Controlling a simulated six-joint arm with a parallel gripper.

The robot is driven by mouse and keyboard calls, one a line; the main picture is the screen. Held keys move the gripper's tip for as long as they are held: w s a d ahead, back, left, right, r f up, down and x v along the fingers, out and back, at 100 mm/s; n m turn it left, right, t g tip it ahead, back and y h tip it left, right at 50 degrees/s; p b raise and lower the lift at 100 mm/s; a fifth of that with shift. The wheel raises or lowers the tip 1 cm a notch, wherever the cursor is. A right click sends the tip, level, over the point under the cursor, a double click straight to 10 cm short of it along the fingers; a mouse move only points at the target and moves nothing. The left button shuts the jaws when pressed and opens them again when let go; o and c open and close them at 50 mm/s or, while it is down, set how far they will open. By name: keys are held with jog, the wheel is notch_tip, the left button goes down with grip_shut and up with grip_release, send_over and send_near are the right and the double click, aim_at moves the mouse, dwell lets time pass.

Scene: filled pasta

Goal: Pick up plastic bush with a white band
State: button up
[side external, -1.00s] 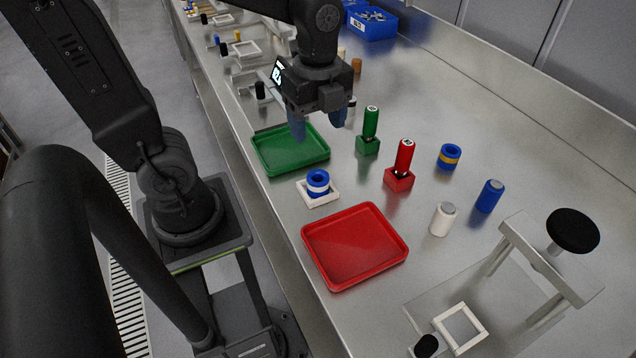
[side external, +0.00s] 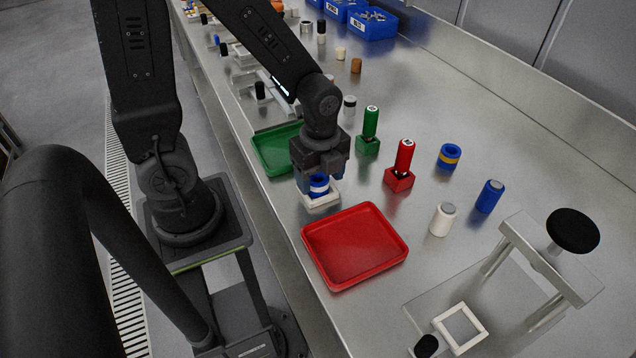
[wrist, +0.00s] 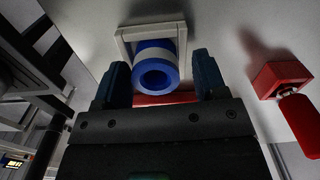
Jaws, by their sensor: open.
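The blue plastic bush with a white band (side external: 319,186) stands in a small white square holder (side external: 322,203) on the metal bench. In the wrist view the bush (wrist: 155,72) shows its round bore, with the white holder (wrist: 122,42) around its base. My gripper (wrist: 160,78) is open, with one finger on each side of the bush.
A red tray (side external: 355,284) lies in front and a green tray (side external: 268,158) behind. A red block with a red-handled tool (side external: 404,160) stands to the right, near a green one (side external: 370,125). A blue bush with a yellow band (side external: 449,156) stands farther right.

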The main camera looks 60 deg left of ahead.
jog(key=shift+f, duration=0.15)
jog(key=c, duration=0.8)
jog(key=shift+w, duration=0.1)
